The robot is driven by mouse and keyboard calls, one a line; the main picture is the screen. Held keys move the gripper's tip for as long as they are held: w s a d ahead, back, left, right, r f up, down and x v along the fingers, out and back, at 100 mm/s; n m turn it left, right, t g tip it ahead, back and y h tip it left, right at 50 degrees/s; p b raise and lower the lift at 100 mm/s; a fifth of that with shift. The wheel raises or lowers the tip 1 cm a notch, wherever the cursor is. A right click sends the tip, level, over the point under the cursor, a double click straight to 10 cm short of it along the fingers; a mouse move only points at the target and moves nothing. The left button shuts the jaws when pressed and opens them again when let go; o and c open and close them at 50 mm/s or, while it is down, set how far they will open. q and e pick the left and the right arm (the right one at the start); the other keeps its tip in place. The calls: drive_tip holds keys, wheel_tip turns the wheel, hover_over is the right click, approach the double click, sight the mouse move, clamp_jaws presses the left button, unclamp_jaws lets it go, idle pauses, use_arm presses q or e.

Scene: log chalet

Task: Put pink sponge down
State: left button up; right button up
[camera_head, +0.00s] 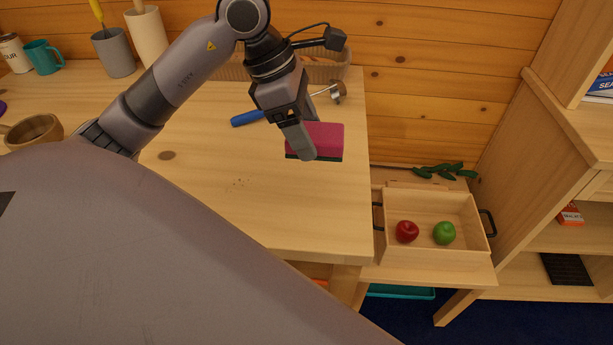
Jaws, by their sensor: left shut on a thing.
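The pink sponge (326,138), with a dark underside, is near the right end of the wooden table (250,210). My left gripper (306,146) comes down over it from above and is shut on it, one finger showing across its near face. The sponge is about level. I cannot tell whether its underside touches the tabletop. My right gripper is not in view.
A blue-handled hammer (247,117) lies behind the gripper, near a basket (330,66). A wooden tray (412,255) with a red apple (407,231) and a green apple (444,233) sits lower, right of the table. The front tabletop is clear.

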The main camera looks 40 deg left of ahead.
use_arm(q)
wheel_tip(320, 180, down, 11)
idle(0.5)
drive_tip(key=shift+f+b, duration=0.2)
drive_tip(key=shift+b, duration=0.1)
drive_tip(key=o, duration=0.9)
drive_tip(key=shift+o, duration=0.2)
drive_tip(key=shift+r, duration=0.1)
drive_tip(key=shift+r, duration=0.15)
drive_tip(key=v, duration=1.2)
